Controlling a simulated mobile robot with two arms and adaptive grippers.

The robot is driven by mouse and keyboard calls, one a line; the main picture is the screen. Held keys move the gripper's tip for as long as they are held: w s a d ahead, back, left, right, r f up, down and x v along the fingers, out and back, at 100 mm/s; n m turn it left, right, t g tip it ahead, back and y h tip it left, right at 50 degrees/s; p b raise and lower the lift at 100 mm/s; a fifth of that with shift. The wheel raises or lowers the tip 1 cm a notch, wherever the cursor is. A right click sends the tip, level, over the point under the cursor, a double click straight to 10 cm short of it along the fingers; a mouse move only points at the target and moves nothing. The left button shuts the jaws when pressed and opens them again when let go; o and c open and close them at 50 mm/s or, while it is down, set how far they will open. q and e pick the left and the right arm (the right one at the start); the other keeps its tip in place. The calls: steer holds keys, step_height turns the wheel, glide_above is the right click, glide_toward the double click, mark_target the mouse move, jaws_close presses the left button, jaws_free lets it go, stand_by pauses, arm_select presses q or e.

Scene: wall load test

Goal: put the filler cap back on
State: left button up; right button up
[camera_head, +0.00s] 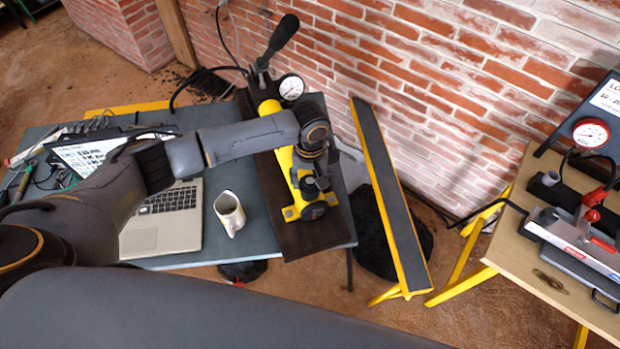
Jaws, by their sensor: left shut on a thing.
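A yellow hand pump (284,165) with a black lever and a round white gauge (291,87) lies on a dark board (272,186) on the left table. My left arm reaches over the pump from the left. My left gripper (314,188) points down at the pump's near end and is shut on a small dark thing, apparently the filler cap. The cap is mostly hidden by the fingers, and the filler opening cannot be made out. I cannot tell whether the cap touches the pump. My right gripper is not in view.
A cream mug (229,213) and an open laptop (162,222) stand on the table (262,246) left of the pump. A yellow-edged dark beam (392,195) stands to the right. A wooden table (568,290) with a red gauge (590,133) is farther right. A brick wall is behind.

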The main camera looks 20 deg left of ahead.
arm_select(q)
steer(key=shift+p, duration=0.5)
stand_by(0.4)
steer(key=o, duration=1.1)
steer(key=o, duration=0.4)
steer(key=shift+r, duration=0.1)
steer(key=shift+r+p, duration=0.7)
steer(key=shift+r, duration=2.7)
